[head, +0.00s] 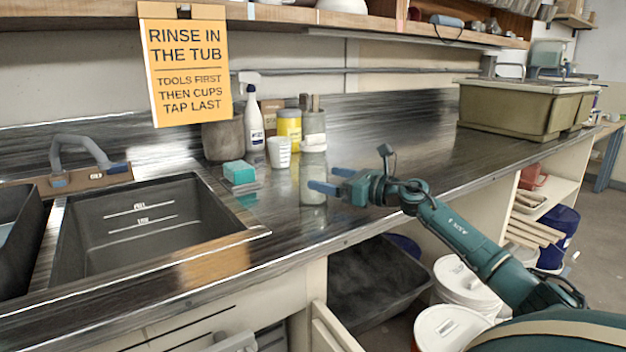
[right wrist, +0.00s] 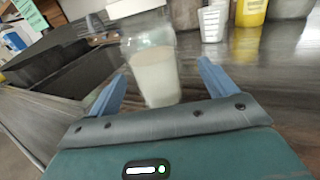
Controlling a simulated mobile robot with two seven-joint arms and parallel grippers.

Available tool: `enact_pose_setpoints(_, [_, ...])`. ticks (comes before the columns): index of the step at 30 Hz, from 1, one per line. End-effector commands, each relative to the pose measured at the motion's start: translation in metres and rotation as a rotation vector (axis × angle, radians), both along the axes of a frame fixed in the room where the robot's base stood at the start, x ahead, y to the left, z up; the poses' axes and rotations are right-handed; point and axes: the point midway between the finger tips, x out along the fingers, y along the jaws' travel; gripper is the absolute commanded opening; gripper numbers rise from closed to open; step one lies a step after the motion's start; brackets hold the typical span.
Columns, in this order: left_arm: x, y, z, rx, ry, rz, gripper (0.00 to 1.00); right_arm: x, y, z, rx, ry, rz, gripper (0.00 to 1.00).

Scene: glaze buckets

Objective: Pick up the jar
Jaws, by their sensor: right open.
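The jar (head: 312,164) is clear glass with pale, cloudy contents and stands upright on the dark counter (head: 400,150), right of the sink. My right gripper (head: 321,177) is open and low over the counter, reaching in from the right, with one finger crossing in front of the jar in the head view. In the right wrist view the jar (right wrist: 155,75) shows between the two spread fingers (right wrist: 161,72), its lower part close to the palm edge. I cannot tell whether a finger touches it. My left gripper is not in view.
Behind the jar stand a white measuring cup (head: 279,152), a yellow container (head: 289,124), a spray bottle (head: 254,122) and a grey tool holder (head: 313,125). A teal sponge (head: 239,172) and the sink (head: 140,225) lie left. Counter to the right is clear up to an olive tub (head: 520,108).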

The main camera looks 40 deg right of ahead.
Motion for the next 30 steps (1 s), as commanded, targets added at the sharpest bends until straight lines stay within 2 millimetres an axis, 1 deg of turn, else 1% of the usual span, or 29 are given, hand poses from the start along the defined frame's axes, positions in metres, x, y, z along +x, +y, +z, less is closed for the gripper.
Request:
enact_pose_setpoints(8, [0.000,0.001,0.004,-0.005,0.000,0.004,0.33,0.013,0.006,0.001,0.002,-0.002,0.001,0.84])
enact_pose_setpoints(13, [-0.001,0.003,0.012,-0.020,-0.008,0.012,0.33,0.033,0.018,0.003,0.002,-0.003,0.002,0.84])
enact_pose_setpoints(18, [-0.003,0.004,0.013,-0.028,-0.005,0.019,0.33,0.049,0.023,0.001,0.003,-0.001,0.000,0.84])
enact_pose_setpoints(21, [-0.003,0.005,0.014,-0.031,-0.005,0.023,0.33,0.053,0.024,0.000,0.001,0.000,0.000,0.84])
enact_pose_setpoints(28, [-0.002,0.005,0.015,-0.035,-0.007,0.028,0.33,0.054,0.024,-0.001,0.000,0.001,0.001,0.84])
enact_pose_setpoints(30, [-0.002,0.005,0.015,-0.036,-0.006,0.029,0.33,0.054,0.024,-0.001,0.000,0.001,0.001,0.79])
